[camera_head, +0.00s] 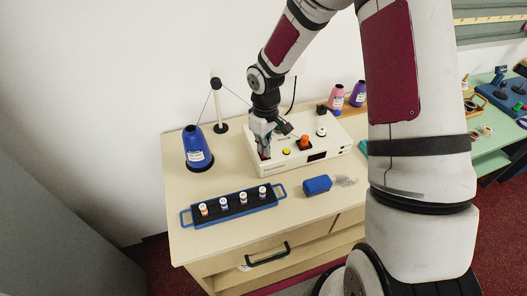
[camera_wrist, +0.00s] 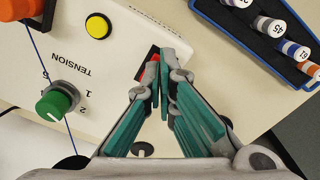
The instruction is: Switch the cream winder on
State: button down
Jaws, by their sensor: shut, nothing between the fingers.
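The cream winder (camera_head: 328,153) stands on the counter, a box with a yellow button (camera_wrist: 97,26), an orange part (camera_head: 304,141) and a white knob on top. In the wrist view the winder's top (camera_wrist: 105,65) shows the word TENSION beside a green dial (camera_wrist: 56,104). My gripper (camera_head: 264,152) is over the winder's left end, pointing down. In the wrist view my gripper (camera_wrist: 164,62) is shut and empty, its fingertips beside a small red part (camera_wrist: 153,51), which they partly hide. I cannot tell whether they touch it, or how it is set.
A blue thread cone (camera_head: 197,152) and a thread stand (camera_head: 219,112) are left of the winder. In front are a blue-handled tray (camera_head: 232,216) with several spools and a blue block (camera_head: 317,185). Pink and purple cones (camera_head: 358,93) stand behind, right.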

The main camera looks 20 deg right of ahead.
jog(key=shift+f, duration=0.55)
dwell(0.4)
jog(key=shift+r+p, duration=1)
jog(key=shift+r, duration=2.55)
